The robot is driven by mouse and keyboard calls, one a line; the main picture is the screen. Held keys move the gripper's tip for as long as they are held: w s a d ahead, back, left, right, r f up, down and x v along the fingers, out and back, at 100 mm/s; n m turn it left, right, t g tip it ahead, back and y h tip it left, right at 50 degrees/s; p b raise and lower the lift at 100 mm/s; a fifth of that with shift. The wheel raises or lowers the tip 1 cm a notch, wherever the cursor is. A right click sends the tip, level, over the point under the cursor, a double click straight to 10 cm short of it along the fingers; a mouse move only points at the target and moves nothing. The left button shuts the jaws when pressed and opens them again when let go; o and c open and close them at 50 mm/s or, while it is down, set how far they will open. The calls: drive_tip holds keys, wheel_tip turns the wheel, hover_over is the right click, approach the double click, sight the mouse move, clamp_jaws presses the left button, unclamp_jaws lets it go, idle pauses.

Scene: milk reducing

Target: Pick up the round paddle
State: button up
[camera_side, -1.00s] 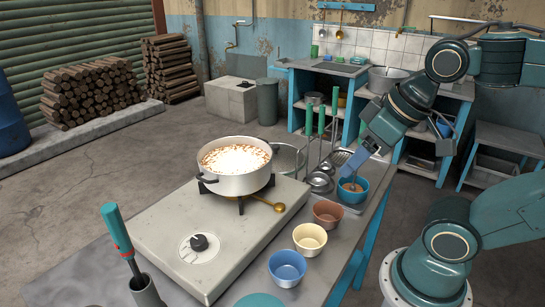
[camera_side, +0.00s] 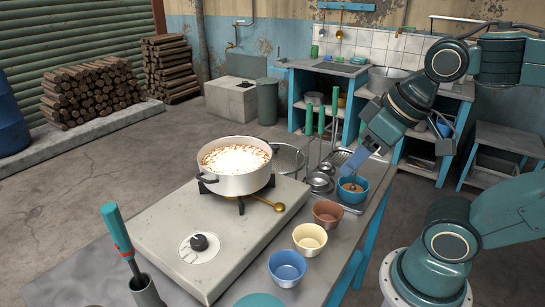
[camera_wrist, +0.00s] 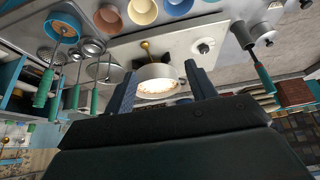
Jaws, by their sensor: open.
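Several long tools with green handles stand at the far end of the table; one green handle (camera_side: 308,118) shows above the rack behind the pot. My gripper (camera_side: 348,166) is open and empty, above and beside the blue bowl with brown contents (camera_side: 352,190). Its two fingers (camera_wrist: 159,70) show apart in the wrist view, with nothing between them.
A pot of white milk (camera_side: 236,184) stands on the grey stove (camera_side: 160,232). Brown (camera_side: 328,208), cream (camera_side: 310,232) and blue (camera_side: 287,272) bowls line the table's right edge. A red-and-green-handled tool (camera_side: 116,228) stands in a metal holder.

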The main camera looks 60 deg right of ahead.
drive_tip(key=shift+c, duration=0.6)
drive_tip(key=shift+d, duration=0.1)
drive_tip(key=w+d+f+n+g+h, duration=0.3)
drive_tip(key=w+d+n+g+h, duration=0.1)
drive_tip(key=d+n, duration=0.4)
drive_tip(key=w+d+f+n+g+h, duration=0.3)
drive_tip(key=w+d+n+h, duration=0.3)
drive_tip(key=d+h, duration=0.3)
drive_tip(key=d+n+g, duration=0.1)
drive_tip(key=d, duration=0.2)
drive_tip(key=shift+w+d+f+n, duration=0.2)
drive_tip(key=shift+w+d+n, duration=0.1)
drive_tip(key=shift+n, duration=0.1)
drive_tip(key=x, duration=0.8)
drive_tip(key=shift+d, duration=0.3)
